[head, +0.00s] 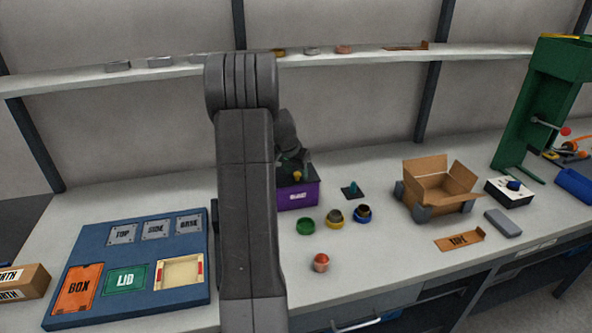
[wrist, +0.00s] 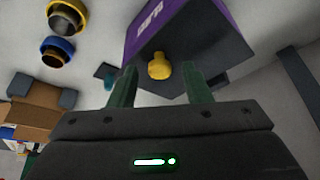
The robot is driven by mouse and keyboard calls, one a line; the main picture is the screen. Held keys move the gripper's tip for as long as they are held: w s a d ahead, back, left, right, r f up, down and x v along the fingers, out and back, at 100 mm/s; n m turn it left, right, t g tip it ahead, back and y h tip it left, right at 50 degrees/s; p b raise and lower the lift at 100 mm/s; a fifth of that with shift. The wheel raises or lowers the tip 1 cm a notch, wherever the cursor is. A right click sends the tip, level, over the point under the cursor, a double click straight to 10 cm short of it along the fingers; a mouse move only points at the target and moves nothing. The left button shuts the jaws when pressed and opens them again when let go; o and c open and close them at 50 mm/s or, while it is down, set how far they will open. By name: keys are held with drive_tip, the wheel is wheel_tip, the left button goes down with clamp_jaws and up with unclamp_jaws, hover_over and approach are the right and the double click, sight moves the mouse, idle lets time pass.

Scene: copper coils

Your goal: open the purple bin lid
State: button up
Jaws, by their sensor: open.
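The purple bin (head: 299,196) stands on the table behind my arm, which hides its left part. Its dark lid (wrist: 178,70) lies flat on top and has a yellow knob (wrist: 159,66); the knob also shows in the head view (head: 297,175). My gripper (wrist: 162,72) is open and empty over the lid. In the wrist view its two green fingers stand on either side of the knob, with gaps to it. I cannot tell whether the fingertips are level with the knob or above it.
Green (head: 305,226), yellow (head: 334,218) and blue (head: 362,214) rings stand in front of the bin. An open cardboard box (head: 436,190) is to the right. A copper-coloured ball-like piece (head: 321,262) is nearer. A blue board (head: 85,249) lies left.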

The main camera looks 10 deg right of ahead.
clamp_jaws()
